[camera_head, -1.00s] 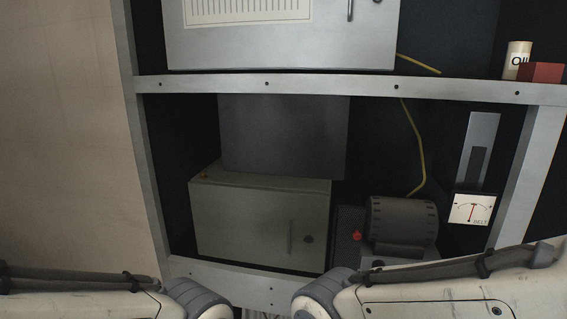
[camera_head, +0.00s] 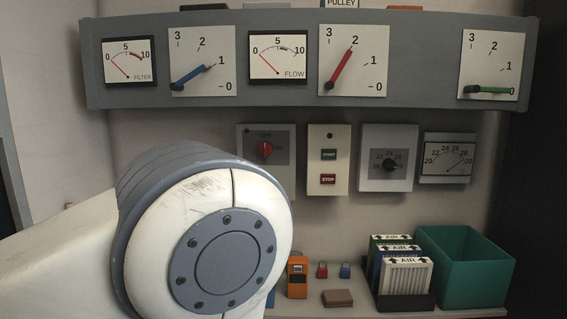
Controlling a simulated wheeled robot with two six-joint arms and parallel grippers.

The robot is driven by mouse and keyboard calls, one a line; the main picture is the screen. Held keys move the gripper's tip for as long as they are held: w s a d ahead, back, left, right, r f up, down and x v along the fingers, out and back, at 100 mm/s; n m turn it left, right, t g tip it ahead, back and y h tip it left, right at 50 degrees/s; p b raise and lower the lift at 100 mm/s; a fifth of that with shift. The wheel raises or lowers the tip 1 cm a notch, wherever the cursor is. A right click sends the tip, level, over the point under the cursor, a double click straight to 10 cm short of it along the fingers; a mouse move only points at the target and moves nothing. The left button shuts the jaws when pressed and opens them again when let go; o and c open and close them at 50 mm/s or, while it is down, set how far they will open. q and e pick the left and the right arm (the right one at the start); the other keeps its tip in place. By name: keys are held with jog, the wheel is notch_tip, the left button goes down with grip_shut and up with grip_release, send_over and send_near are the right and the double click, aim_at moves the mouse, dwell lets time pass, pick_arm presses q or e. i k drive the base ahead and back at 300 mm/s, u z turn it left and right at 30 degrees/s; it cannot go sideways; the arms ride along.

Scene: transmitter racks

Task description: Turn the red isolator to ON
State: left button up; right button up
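The red isolator knob (camera_head: 265,149) sits on a grey wall box (camera_head: 283,133) left of the start/stop box. Small lettering shows above and to the right of the knob, too blurred to read surely. The knob's exact setting cannot be told. A large white and grey joint of my own arm fills the lower left and stands in front of the box's lower left part. Neither gripper shows in this view.
A panel above holds dials with blue, red (camera_head: 341,69) and green pointers. A start/stop box (camera_head: 328,187), a rotary dial box (camera_head: 388,185) and a gauge hang to the right. Below stand air filters (camera_head: 404,275), a teal bin (camera_head: 462,266), an orange meter (camera_head: 297,276) and small padlocks.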

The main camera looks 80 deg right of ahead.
aim_at(265, 148)
jog(key=z, duration=2.45)
jog(key=k, duration=0.5)
jog(key=u, duration=1.45)
jog(key=i, duration=1.15)
jog(key=z, duration=1.4)
